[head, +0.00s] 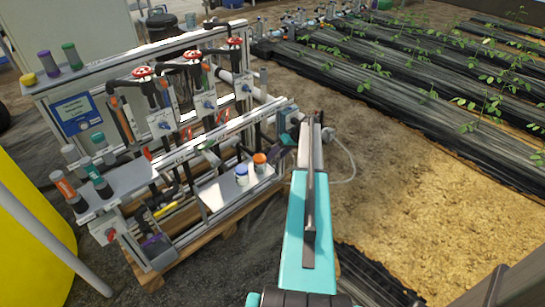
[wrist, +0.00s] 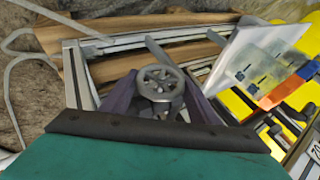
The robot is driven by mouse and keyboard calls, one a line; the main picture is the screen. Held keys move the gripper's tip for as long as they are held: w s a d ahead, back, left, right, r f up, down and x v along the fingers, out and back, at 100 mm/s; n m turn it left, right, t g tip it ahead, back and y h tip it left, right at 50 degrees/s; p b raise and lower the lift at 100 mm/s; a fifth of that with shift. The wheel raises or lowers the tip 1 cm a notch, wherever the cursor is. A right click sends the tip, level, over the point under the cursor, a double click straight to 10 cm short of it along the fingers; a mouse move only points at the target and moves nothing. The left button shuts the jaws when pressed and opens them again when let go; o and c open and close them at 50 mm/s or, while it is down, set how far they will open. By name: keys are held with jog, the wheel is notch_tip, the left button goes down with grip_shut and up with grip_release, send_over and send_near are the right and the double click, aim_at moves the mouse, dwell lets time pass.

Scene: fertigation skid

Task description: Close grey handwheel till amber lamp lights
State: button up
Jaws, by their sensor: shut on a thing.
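The grey handwheel (wrist: 159,85), a small spoked wheel, shows in the middle of the wrist view. My gripper (wrist: 161,100) has a dark purple finger on each side of it and is shut on it. In the head view my gripper (head: 284,147) is at the right end of the skid's lower rail, partly behind my teal arm. The handwheel cannot be made out there. I cannot pick out an amber lamp, lit or unlit, in either view.
Red handwheels (head: 192,55) sit on the skid's upper pipes. A white tray (head: 222,191) with blue- and orange-capped bottles is just left of my gripper. A yellow tank (head: 35,235) stands at the left. Bare soil (head: 400,200) lies to the right, and a thin pale hose (head: 347,160) hangs nearby.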

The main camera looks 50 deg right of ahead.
jog(key=shift+w+y+p, duration=0.2)
jog(key=shift+y+p, duration=0.15)
jog(key=shift+y, duration=0.35)
jog(key=shift+a, duration=0.1)
jog(key=o, duration=1.1)
jog(key=shift+f, duration=0.1)
jog(key=shift+s, duration=0.1)
